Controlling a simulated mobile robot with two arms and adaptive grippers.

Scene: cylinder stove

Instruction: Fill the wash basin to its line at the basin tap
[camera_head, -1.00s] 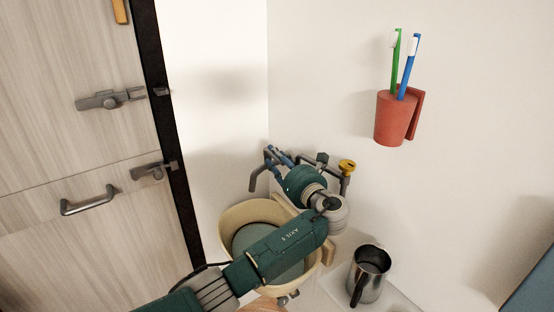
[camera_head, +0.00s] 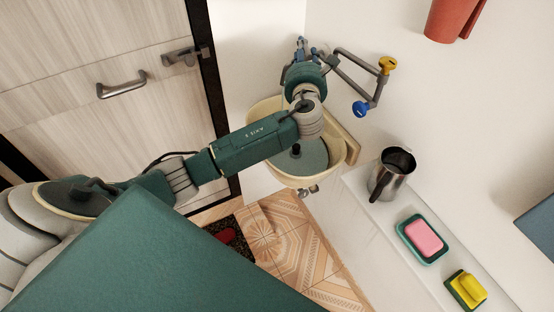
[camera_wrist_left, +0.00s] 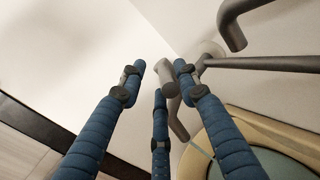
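The wash basin (camera_head: 262,111) is cream with a grey-green inside, fixed at the wall corner; my left arm hides part of it. A dark round piece (camera_head: 296,150) shows inside. I cannot make out its line or any water level. The basin tap (camera_head: 345,60) has grey pipes, a yellow knob (camera_head: 387,65) and a blue knob (camera_head: 360,109). My left gripper (camera_head: 301,45) is beside the tap at the back of the basin. In the left wrist view its blue fingers (camera_wrist_left: 159,75) are spread around a grey tap end (camera_wrist_left: 168,84), with no clear grip. My right gripper is out of view.
A metal jug (camera_head: 390,174), a pink soap in a green dish (camera_head: 422,240) and a yellow sponge (camera_head: 466,290) stand on the white ledge at right. A red cup (camera_head: 455,18) hangs on the wall. A wooden door (camera_head: 100,60) is close on the left.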

